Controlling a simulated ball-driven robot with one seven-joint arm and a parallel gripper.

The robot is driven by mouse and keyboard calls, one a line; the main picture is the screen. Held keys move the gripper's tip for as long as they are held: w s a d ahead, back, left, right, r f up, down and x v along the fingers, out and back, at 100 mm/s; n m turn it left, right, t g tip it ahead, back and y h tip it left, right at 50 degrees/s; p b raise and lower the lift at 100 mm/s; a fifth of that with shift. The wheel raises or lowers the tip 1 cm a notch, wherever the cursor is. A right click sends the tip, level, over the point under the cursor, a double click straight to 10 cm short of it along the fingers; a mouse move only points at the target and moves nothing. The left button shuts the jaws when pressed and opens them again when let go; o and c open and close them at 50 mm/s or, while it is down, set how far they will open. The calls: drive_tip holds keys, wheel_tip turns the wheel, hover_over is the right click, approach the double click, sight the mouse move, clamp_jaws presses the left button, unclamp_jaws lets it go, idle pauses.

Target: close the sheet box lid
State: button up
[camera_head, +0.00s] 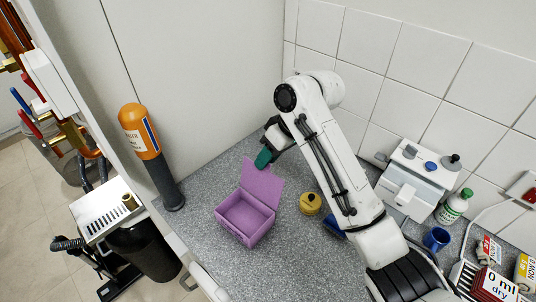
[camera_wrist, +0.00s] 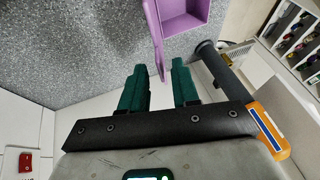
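The purple sheet box (camera_head: 238,234) stands on the grey speckled counter in the head view, open and with an empty-looking inside. Its purple lid (camera_head: 262,183) stands raised at the back edge. In the wrist view the box (camera_wrist: 184,24) is at the top, and the lid (camera_wrist: 154,42) shows nearly edge-on.
A yellow round container (camera_head: 310,204) and a blue item (camera_head: 333,229) are right of the box, beside my arm. An orange-topped cylinder (camera_head: 140,130) stands at the left. A white device (camera_head: 410,188), a blue cup (camera_head: 437,238) and a green bottle (camera_head: 453,207) are farther right.

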drive_tip(key=shift+a+f, duration=0.1)
drive_tip(key=shift+f, duration=0.05)
clamp_jaws()
idle(1.4)
